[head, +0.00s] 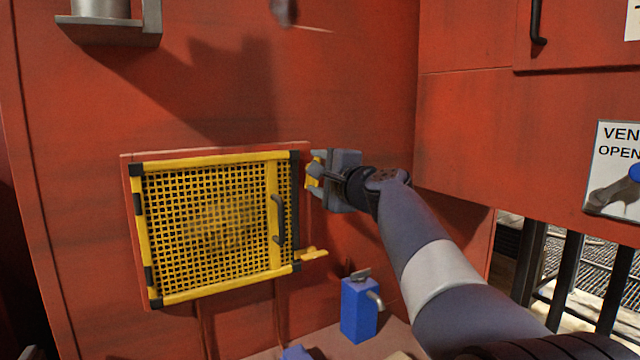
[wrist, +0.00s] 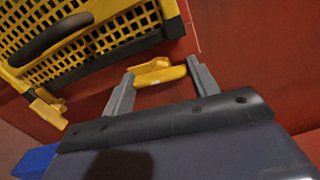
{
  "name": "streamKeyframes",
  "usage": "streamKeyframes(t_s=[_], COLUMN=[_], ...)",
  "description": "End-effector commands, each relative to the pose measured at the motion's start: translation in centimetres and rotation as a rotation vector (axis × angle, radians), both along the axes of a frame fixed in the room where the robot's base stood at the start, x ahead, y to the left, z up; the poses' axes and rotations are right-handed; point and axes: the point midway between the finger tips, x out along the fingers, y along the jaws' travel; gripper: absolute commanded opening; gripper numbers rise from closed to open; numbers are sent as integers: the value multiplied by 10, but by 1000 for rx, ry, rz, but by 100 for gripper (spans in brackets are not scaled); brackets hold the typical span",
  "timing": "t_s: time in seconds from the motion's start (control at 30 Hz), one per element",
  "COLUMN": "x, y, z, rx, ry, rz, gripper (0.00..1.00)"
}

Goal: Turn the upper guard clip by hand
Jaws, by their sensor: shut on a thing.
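The yellow upper guard clip (head: 315,181) sits on the red wall by the upper right corner of the yellow mesh guard (head: 283,208). My gripper (head: 316,170) reaches it from the right and covers part of it in the head view. In the wrist view, the clip (wrist: 162,74) lies between the two grey fingers of my gripper (wrist: 160,70), which are shut on it. Its exact angle is hard to tell. The lower guard clip (head: 314,254) points right from the guard's lower right corner. The guard lies flat in its frame, with a black handle (head: 278,220).
A blue block (head: 358,312) with a metal lever stands below and right of the guard. A red panel corner stands right of my arm, with a sign (head: 612,165) and black railings (head: 570,265) farther right. A grey bracket (head: 110,30) juts out at upper left.

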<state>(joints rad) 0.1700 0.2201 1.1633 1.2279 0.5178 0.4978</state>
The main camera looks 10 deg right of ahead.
Motion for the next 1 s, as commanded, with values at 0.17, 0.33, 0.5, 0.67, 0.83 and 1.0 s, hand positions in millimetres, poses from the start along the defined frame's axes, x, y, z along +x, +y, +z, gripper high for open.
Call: streamKeyframes(t_s=[0.17,0.33,0.5,0.67,0.83,1.0], x=[0,0,0,0,0,0], y=[0,0,0,0,0,0], z=[2,4,5,5,5,4], rx=[-71,-104,-117,-119,-118,-118], ry=[-31,-43,-47,-48,-48,-45], rz=[-3,-4,-4,-4,-5,-4], gripper=[33,33,33,33,57,71])
